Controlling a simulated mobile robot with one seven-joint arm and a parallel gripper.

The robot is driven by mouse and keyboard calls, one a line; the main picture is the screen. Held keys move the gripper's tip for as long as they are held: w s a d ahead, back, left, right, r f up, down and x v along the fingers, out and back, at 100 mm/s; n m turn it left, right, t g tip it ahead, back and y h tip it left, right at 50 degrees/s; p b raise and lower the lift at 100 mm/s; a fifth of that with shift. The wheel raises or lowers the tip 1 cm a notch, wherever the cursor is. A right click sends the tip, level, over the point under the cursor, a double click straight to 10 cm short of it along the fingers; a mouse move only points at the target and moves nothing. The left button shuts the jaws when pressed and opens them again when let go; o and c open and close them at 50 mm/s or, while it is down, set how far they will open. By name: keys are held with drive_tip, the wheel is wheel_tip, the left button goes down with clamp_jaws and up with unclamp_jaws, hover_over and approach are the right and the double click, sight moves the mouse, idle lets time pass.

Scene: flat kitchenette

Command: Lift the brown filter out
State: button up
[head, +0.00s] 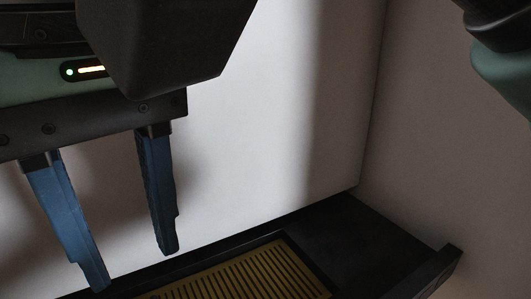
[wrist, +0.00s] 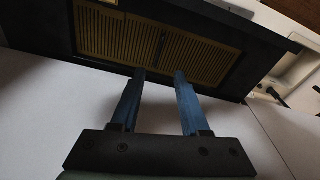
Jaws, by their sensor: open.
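The brown filter is a slatted, yellow-brown panel (head: 245,279) set in a black frame at the bottom of the head view, cut off by the picture's edge. In the wrist view the slatted filter (wrist: 195,58) spans the black housing, with a dividing line near its middle. My gripper (head: 135,268) is open, its two blue fingers apart with nothing between them. In the wrist view my gripper (wrist: 160,75) points at the filter's near edge. I cannot tell whether the fingertips touch it.
The black hood housing (head: 362,245) surrounds the filter, with a raised rim at right. Pale walls (head: 270,110) stand behind and to the right. In the wrist view a white object with a dark cord (wrist: 290,85) shows at right.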

drive_tip(key=f+b, duration=0.1)
drive_tip(key=f, duration=0.2)
drive_tip(key=f+b, duration=0.2)
drive_tip(key=f, duration=0.1)
drive_tip(key=w+a+f+b, duration=0.1)
drive_tip(key=f+b, duration=0.1)
drive_tip(key=f, duration=0.1)
drive_tip(key=shift+f, duration=0.4)
drive_tip(key=shift+w+f+b, duration=0.25)
drive_tip(key=shift+f+b, duration=0.25)
drive_tip(key=shift+b, duration=0.15)
drive_tip(key=shift+s, duration=0.1)
clamp_jaws()
idle(0.3)
drive_tip(key=shift+r, duration=0.1)
drive_tip(key=shift+r+p, duration=2.45)
drive_tip(key=shift+p, duration=0.4)
